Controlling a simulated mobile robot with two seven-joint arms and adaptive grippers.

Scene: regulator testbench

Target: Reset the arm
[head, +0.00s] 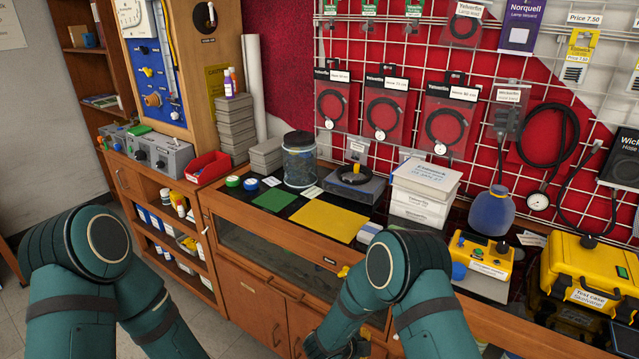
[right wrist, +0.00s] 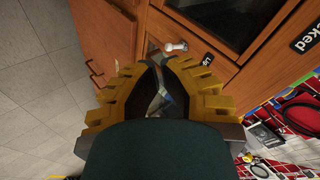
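My left arm (head: 80,260) comes in at the lower left of the head view, bent in front of the shelf unit; its gripper is out of view. My right arm (head: 390,290) is bent in front of the wooden counter, with its forearm pointing down and left. In the right wrist view, my right gripper (right wrist: 158,66) has yellow toothed fingers with a gap between their tips. It looks open, and I see no object held. Beyond it are a wooden cabinet front (right wrist: 100,28) and a pale knob (right wrist: 175,47), apparently not gripped.
The counter carries a green mat (head: 271,200), a yellow mat (head: 328,221), a glass jar (head: 299,160), white boxes (head: 424,188), a blue vase (head: 491,212) and a yellow case (head: 590,275). A gridded wall of hoses stands behind. Grey floor (right wrist: 35,100) lies clear beside the cabinet.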

